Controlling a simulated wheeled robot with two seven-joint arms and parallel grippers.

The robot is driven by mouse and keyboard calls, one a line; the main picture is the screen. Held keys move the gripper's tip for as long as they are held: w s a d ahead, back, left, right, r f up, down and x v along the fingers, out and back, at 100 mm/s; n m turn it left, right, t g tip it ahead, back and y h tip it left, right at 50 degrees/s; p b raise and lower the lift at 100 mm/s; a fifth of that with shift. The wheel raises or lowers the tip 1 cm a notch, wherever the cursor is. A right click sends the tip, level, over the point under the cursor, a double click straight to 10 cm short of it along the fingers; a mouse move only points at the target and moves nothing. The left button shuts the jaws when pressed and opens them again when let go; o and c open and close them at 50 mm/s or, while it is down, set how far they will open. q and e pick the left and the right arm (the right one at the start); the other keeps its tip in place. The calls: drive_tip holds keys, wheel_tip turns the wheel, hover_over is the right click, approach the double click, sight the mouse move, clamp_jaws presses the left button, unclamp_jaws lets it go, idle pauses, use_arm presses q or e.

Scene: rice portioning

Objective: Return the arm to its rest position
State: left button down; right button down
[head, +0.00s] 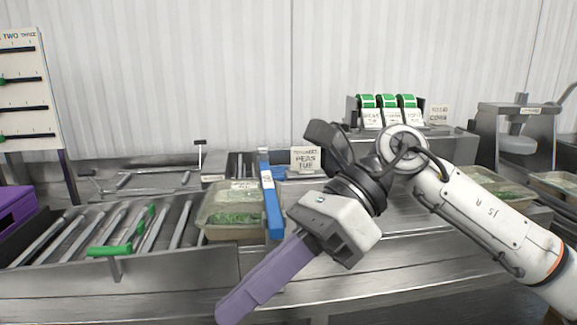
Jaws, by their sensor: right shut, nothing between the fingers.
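My right arm (492,222) comes in from the right edge and bends at a joint above the steel counter. My right gripper (232,312) points down and to the left, its long purple fingers shut together with nothing between them. The fingertips are in front of the counter's front edge, near the bottom of the view. My left gripper and arm do not show.
A clear tray with green contents (228,217) sits left of the blue bar, beside a roller conveyor (120,232). A sign reading PEAS (305,160) stands behind. Green-topped label rolls (388,112) stand at the back. More filled trays (497,190) lie behind my right arm.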

drive_tip(key=w+a+r+m+t+y, duration=0.2)
drive_tip(key=w+a+m+t+y, duration=0.15)
drive_tip(key=m+y, duration=1)
drive_tip(key=w+d+f+m+t+h, duration=0.2)
drive_tip(key=w+d+f+m+t, duration=0.35)
drive_tip(key=m+t, duration=0.8)
drive_tip(key=w+d+f+m+t+h, duration=0.1)
drive_tip(key=d+f+m+t+h, duration=0.2)
drive_tip(key=d+f+m+h, duration=0.5)
drive_tip(key=w+d+f+m+t+h, duration=0.1)
drive_tip(key=d+f+m+t+h, duration=0.15)
drive_tip(key=f+m+h, duration=0.65)
drive_tip(key=s+d+f+m+g, duration=0.2)
drive_tip(key=s+f, duration=0.4)
drive_tip(key=f, duration=0.3)
drive_tip(key=s+d+f+m+g+h, duration=0.1)
drive_tip(key=s+d+f+m+g, duration=0.2)
drive_tip(key=s+f, duration=0.4)
drive_tip(key=s+d+f+m+g+h, duration=0.1)
drive_tip(key=s+d+f+m+g, duration=0.2)
drive_tip(key=f, duration=0.9)
drive_tip(key=s, duration=0.3)
drive_tip(key=shift+s+d+m, duration=0.15)
drive_tip(key=shift+s+m, duration=0.2)
drive_tip(key=shift+m, duration=0.05)
drive_tip(key=shift+d, duration=0.15)
